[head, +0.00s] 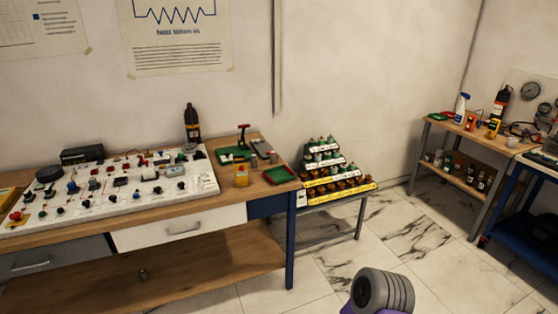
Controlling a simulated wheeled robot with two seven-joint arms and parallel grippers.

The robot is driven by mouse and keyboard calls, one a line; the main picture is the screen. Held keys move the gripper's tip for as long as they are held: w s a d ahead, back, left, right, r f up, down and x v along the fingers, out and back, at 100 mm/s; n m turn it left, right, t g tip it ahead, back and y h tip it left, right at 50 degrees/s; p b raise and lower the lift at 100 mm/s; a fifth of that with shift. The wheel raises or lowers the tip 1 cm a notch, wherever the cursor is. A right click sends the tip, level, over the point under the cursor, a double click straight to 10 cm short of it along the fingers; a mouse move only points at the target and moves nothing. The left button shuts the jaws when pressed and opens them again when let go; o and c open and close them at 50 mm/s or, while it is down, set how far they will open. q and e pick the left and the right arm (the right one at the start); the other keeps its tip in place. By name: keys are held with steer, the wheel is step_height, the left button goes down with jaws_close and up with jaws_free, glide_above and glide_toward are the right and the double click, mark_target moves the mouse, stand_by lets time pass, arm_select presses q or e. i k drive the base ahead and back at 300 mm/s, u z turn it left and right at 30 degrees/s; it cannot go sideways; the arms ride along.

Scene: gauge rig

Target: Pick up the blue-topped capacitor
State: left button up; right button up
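I cannot single out a blue-topped capacitor at this size. Two small grey cylinders, one (254,161) and another (273,157), stand on the wooden bench (268,192) near its right end; their tops are too small to read for colour. A small dark cylinder (142,274) is on the bench's lower shelf, also unclear. Neither gripper's fingers show. A grey ribbed part with purple at the bottom edge appears to be mine.
A white component board (120,196) covers much of the bench. A red-rimmed green tray (279,175) and a yellow container (241,174) are near its right end. A tiered rack (335,183) stands to the right. Marble floor is open between there and the far table (478,137).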

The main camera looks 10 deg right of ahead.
mark_target(253, 157)
steer(key=z, duration=0.65)
steer(key=i, duration=1.1)
steer(key=u, duration=0.4)
steer(key=i, duration=0.95)
steer(key=u, duration=0.9)
